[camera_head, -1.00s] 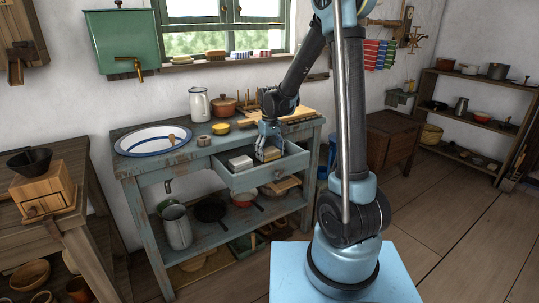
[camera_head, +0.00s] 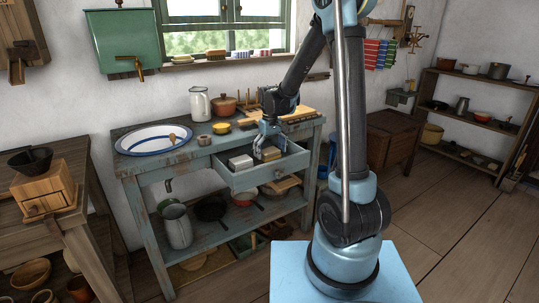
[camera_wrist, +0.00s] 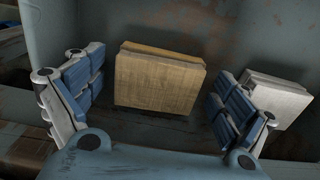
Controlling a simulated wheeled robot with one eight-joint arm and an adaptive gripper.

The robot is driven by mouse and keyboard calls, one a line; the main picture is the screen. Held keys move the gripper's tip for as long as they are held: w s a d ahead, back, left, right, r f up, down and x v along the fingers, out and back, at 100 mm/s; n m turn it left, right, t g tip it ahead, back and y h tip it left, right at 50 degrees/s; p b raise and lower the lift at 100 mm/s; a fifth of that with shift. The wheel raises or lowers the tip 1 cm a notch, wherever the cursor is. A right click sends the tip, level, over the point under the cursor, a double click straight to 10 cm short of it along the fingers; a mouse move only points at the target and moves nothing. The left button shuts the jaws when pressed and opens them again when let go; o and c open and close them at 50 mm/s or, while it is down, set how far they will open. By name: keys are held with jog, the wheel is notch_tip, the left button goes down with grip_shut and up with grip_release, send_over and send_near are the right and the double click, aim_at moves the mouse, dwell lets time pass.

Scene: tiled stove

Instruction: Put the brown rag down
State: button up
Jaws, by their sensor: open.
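The brown rag (camera_wrist: 158,82), a folded tan block of cloth, lies in the pulled-out drawer (camera_head: 262,178) of the blue-grey table. It also shows in the head view (camera_head: 271,154), partly behind my gripper. My gripper (camera_head: 266,145) is over the drawer. In the wrist view its fingers (camera_wrist: 158,98) are spread wide on either side of the rag, with gaps between them and the cloth.
A pale folded block (camera_wrist: 281,100) lies in the drawer beside the rag, close to one finger.

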aim_at(271, 151)
notch_tip(271, 151, up, 12)
jog(key=s+d+r+m+t, duration=0.1)
jog(key=s+d+r+m, duration=0.15)
jog(key=s+d, duration=1.15)
jog(key=s+d+f+m, duration=0.1)
jog(key=s+d+f, duration=0.1)
jog(key=s, duration=0.3)
jog(key=s+d+f+m, duration=0.1)
jog(key=s+d+f, duration=0.1)
jog(key=s+f, duration=0.3)
jog(key=s+d+f+m+t, duration=0.1)
jog(key=s+d+f+m, duration=0.1)
jog(key=s, duration=0.5)
jog(key=shift+s+d+f, duration=0.25)
jog(key=shift+d+f, duration=0.25)
jog(key=shift+f, duration=0.4)
jog(key=shift+w+f, duration=0.2)
jog(key=shift+w, duration=0.3)
jog(key=shift+o, duration=0.5)
